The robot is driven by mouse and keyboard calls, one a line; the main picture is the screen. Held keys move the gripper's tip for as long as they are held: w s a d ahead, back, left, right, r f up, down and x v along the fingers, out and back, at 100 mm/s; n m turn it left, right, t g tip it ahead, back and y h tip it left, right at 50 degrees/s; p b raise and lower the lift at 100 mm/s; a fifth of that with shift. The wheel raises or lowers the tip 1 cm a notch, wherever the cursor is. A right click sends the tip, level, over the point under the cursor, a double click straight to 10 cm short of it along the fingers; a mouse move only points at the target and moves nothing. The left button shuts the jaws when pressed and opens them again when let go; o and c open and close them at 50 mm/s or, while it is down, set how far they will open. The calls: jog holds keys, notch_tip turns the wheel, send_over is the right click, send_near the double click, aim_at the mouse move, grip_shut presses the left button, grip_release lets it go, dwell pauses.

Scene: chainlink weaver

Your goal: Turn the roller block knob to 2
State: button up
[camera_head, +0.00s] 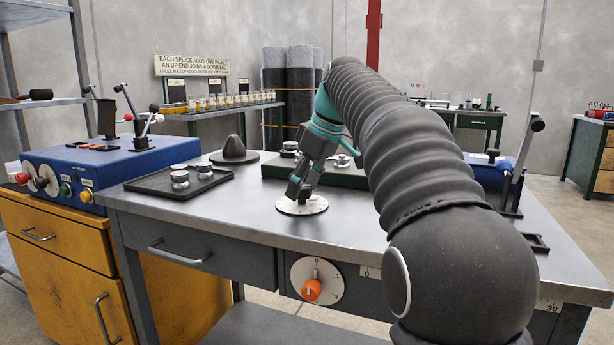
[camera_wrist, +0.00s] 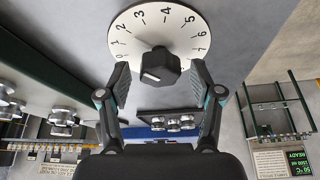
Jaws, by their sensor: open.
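The 2 lies on the dial's left side in the wrist view. A pale mark shows on the knob, but I cannot tell which number it points to. In the head view the dial (camera_head: 316,207) lies flat on the metal table. My gripper (camera_wrist: 160,76) is open, one finger on each side of the knob; I cannot tell whether either touches it. In the head view my gripper (camera_head: 299,191) hides part of the knob.
An orange knob (camera_head: 311,290) on another white dial is on the table front. A black tray (camera_head: 150,183) with metal rollers is to the left. A green block (camera_head: 275,168) stands behind the dial. A blue control box (camera_head: 100,165) is at the far left.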

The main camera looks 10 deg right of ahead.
jog(key=v, duration=1.1)
jog(key=shift+d+r, duration=0.15)
jog(key=shift+r, duration=0.2)
jog(key=shift+s, duration=0.1)
